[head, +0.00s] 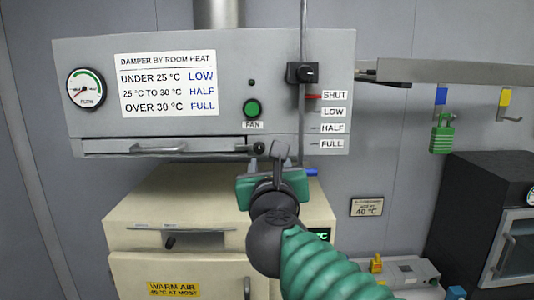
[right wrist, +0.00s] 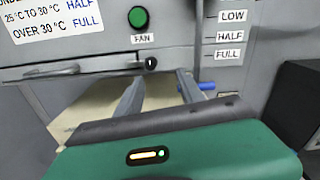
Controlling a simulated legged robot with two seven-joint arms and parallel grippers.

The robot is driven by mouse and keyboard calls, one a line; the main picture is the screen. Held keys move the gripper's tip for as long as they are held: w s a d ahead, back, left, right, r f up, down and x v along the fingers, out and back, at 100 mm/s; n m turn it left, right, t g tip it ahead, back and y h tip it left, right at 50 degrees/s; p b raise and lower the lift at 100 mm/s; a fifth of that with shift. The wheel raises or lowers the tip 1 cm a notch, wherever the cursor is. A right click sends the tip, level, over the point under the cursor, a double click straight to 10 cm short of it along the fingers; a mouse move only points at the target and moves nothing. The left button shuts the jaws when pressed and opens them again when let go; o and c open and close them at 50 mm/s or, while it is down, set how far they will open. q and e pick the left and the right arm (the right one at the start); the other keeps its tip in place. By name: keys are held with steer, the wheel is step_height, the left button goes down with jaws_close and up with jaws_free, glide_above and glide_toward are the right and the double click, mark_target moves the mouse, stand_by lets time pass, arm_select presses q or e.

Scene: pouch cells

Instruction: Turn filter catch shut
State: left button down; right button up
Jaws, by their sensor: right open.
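The filter catch (head: 259,148) is a small dark round knob at the right end of the long filter drawer front (head: 205,147), low on the grey hood. It also shows in the right wrist view (right wrist: 151,63), just beyond my fingertips. How far it is turned is too small to tell. My right gripper (head: 279,152) is open and empty, just below and right of the catch in the head view. In the right wrist view its two fingers (right wrist: 160,76) point toward the catch, apart from each other, with nothing between them. My left gripper is out of view.
The damper slider (head: 302,73) stands above right on a vertical rod, its red pointer by SHUT. A green fan button (head: 252,108) is above the catch. A blue-ended part (head: 311,172) sticks out right of my fingers. The cream warm-air cabinet (head: 180,200) stands below.

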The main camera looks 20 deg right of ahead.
arm_select(q)
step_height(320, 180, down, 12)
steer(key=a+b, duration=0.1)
steer(key=b, duration=1)
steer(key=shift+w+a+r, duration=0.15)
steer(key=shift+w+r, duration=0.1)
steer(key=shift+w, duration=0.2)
arm_select(e)
steer(key=a+v, duration=0.2)
steer(key=v, duration=0.8)
steer(key=shift+w+f, duration=0.15)
steer(key=shift+w, duration=0.2)
